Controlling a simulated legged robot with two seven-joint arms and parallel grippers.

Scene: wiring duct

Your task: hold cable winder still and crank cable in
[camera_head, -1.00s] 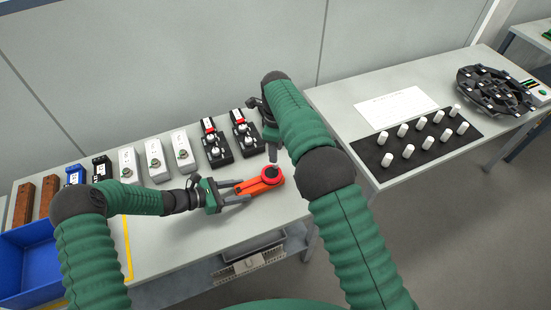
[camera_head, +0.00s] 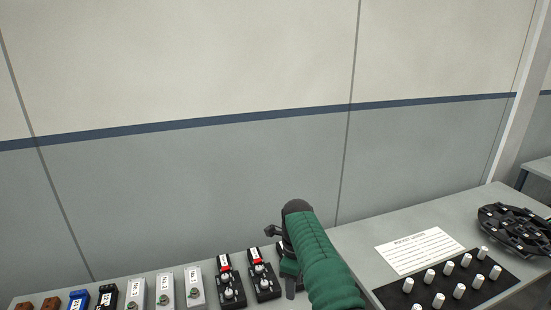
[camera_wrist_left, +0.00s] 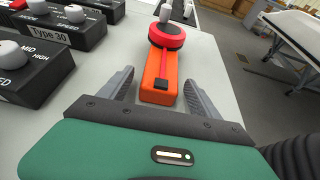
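My left gripper (camera_wrist_left: 159,78) is open, with one finger on each side of the orange body and a gap visible at both sides. The winder and left gripper are outside the head view.
Black switch boxes (camera_head: 229,289) and pale boxes (camera_head: 165,291) stand in a row left of my right arm. A black mat (camera_head: 455,283) with white pegs, a paper sheet (camera_head: 419,250) and a round black fixture (camera_head: 512,231) are on the right table. A wall rises behind.

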